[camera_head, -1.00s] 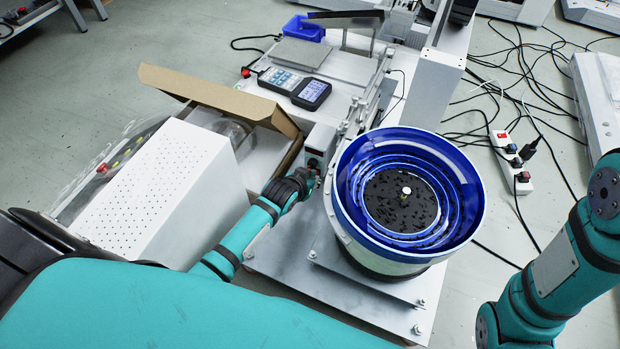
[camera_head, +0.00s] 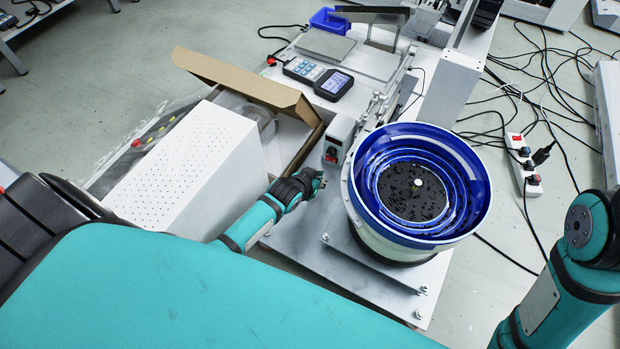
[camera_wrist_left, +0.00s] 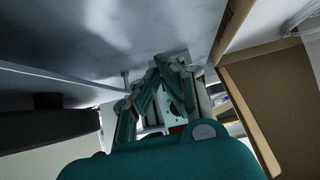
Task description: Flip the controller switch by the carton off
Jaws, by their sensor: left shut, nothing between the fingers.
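The controller (camera_head: 341,132) is a small grey box between the open carton (camera_head: 245,84) and the blue bowl feeder. Its front face carries a dark switch with some red (camera_head: 331,154); its on or off position is too small to tell. My left gripper (camera_head: 320,180) is shut and empty, just in front of and below the controller, apart from it. In the left wrist view the closed fingers (camera_wrist_left: 172,66) show, with the carton (camera_wrist_left: 265,95) at the right. My right gripper is out of view; only part of that arm shows.
The blue bowl feeder (camera_head: 418,190) stands close to the right of my left gripper. A white perforated box (camera_head: 185,165) stands at the left. A power strip (camera_head: 523,163) and cables lie on the floor at right.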

